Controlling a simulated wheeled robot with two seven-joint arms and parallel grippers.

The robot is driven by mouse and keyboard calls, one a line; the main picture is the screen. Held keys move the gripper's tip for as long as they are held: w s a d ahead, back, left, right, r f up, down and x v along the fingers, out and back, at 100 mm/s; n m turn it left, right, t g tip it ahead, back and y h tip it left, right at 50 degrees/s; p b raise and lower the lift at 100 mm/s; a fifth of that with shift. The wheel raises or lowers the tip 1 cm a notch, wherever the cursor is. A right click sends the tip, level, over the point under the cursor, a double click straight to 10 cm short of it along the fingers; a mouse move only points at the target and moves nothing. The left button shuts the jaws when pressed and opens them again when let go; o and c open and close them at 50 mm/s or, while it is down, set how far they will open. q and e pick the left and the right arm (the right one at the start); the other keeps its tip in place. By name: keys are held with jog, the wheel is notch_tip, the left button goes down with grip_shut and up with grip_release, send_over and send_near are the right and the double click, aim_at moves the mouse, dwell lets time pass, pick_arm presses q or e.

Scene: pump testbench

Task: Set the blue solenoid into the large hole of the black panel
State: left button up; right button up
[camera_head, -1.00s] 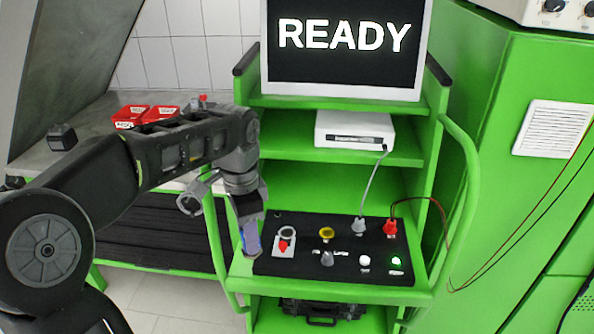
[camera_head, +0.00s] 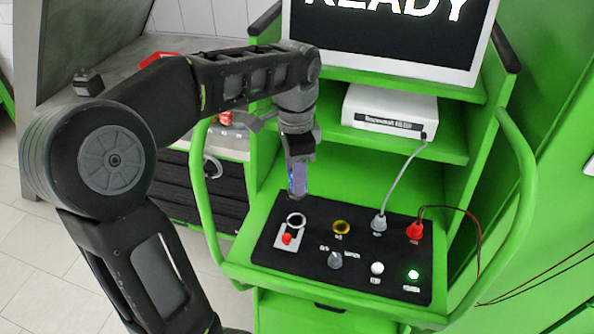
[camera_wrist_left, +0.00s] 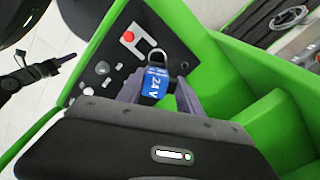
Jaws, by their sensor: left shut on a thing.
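The blue solenoid (camera_head: 298,180), marked 24 V in the left wrist view (camera_wrist_left: 153,84), is held by my left gripper (camera_head: 298,165), which is shut on it. It hangs roughly upright, above the back left edge of the black panel (camera_head: 272,250). In the left wrist view this hole's rim (camera_wrist_left: 158,54) shows just past the solenoid. The gap between solenoid and panel is hard to judge. My right gripper does not show in the head view.
A red switch (camera_head: 287,239) sits just in front of the hole. A yellow ring (camera_head: 341,227), a grey knob (camera_head: 335,260), a grey plug (camera_head: 378,223) and a red plug (camera_head: 414,231) are to the right. The green cart handle (camera_head: 207,220) rises at left.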

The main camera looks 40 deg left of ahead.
pick_arm(q)
jog(key=shift+f+b, duration=2.3)
jog(key=shift+f, duration=0.6)
jog(key=shift+f+b, duration=0.6)
jog(key=shift+f, duration=0.35)
jog(key=shift+s, duration=0.1)
jog(key=shift+f+b, duration=0.65)
jog(key=shift+f, duration=0.45)
jog(key=o, duration=1.2)
jog(key=shift+o, duration=0.4)
jog(key=o, duration=0.3)
jog(key=shift+o, duration=0.2)
